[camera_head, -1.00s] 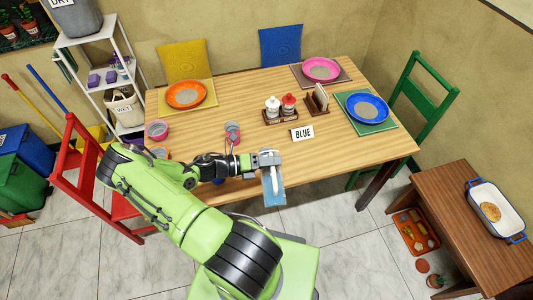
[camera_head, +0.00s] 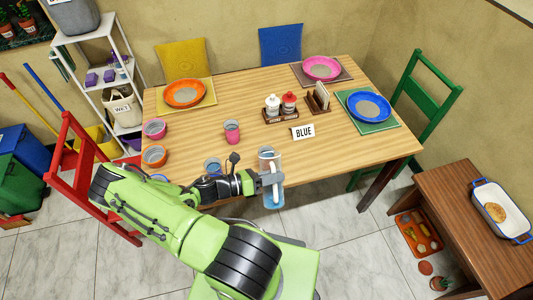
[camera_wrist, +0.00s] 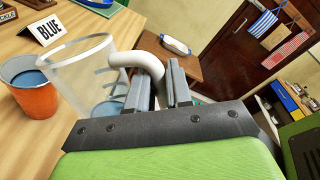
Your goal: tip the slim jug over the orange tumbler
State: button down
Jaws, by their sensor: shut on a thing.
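The slim jug (camera_head: 274,196) is clear with a white handle and holds blue liquid low inside. My gripper (camera_head: 272,180) is shut on its handle near the table's front edge. In the wrist view my gripper (camera_wrist: 160,88) holds the white handle (camera_wrist: 140,61), with the clear jug (camera_wrist: 75,68) to its left. The orange tumbler (camera_wrist: 34,98), blue-grey inside, stands on the table just left of the jug. I cannot clearly make it out in the head view. The jug looks near upright; any slight lean is hard to judge.
A pink tumbler (camera_head: 232,132) and a blue tumbler (camera_head: 212,168) stand left of the jug. A BLUE sign (camera_head: 303,132) and a shaker caddy (camera_head: 281,113) stand behind it. Plates lie at the far places. The table (camera_head: 340,155) is clear right of the jug.

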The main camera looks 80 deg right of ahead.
jog(key=a+f+m+b, duration=0.1)
jog(key=m, duration=0.1)
jog(key=s+a+f+m+b, duration=0.1)
jog(key=a+m+b, duration=0.1)
jog(key=s+a+f+m+h+b, duration=0.1)
jog(key=a+m+b, duration=0.1)
jog(key=shift+s+a+f+g, duration=0.15)
jog(key=shift+a+f+g, duration=0.05)
jog(key=shift+f+g, duration=0.1)
jog(key=shift+s+a+f+m+b, duration=0.15)
jog(key=shift+a+f+m+b, duration=0.1)
jog(key=shift+m+b, duration=0.4)
jog(key=shift+r, duration=0.2)
notch_tip(320, 180, up, 6)
jog(key=p, duration=0.6)
send_over(276, 199)
jog(key=a, duration=0.1)
jog(key=shift+s+a+f, duration=0.1)
jog(key=shift+s, duration=0.1)
